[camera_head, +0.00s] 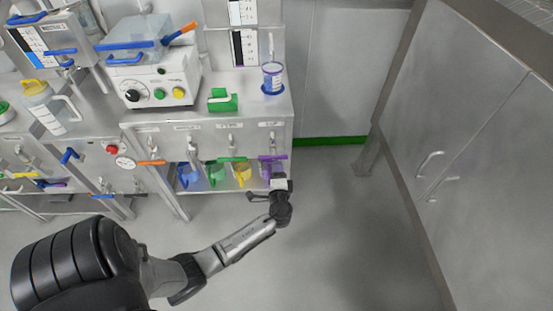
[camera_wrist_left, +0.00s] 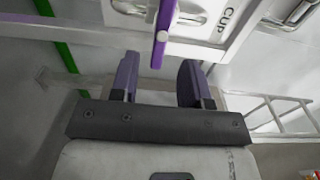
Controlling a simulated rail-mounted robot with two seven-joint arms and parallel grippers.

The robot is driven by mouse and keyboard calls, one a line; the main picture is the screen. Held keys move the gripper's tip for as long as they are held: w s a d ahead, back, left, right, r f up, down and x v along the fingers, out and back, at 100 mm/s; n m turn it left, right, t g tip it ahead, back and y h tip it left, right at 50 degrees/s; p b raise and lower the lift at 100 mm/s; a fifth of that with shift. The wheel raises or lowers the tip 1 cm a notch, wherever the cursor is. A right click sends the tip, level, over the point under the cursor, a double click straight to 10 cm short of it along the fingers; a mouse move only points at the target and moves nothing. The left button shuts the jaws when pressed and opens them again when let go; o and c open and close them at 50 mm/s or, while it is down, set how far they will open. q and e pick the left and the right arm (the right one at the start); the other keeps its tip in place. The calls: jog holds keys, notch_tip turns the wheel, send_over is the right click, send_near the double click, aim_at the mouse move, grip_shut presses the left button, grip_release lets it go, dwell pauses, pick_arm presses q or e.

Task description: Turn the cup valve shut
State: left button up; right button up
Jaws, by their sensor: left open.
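The cup valve has a purple lever (camera_head: 272,157) at the right end of the row of valves under the bench front. In the left wrist view the lever (camera_wrist_left: 163,32) runs down the picture beside the label CUP (camera_wrist_left: 228,17). My left gripper (camera_head: 270,187) is just in front of and below the lever. In its own view the left gripper (camera_wrist_left: 157,77) is open, with the lever's near end between or just beyond the fingertips; contact cannot be told. My right gripper is not in view.
Green (camera_head: 232,159) and orange (camera_head: 151,163) levers sit left along the row. Blue, green and yellow jugs (camera_head: 242,174) stand on the shelf below. A steel cabinet (camera_head: 460,130) is at right; the floor between is clear.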

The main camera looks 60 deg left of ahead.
pick_arm(q)
jog(key=p+v, duration=0.1)
jog(key=v, duration=0.6)
jog(key=shift+s+d, duration=0.15)
jog(key=shift+d, duration=0.1)
jog(key=shift+a, duration=0.1)
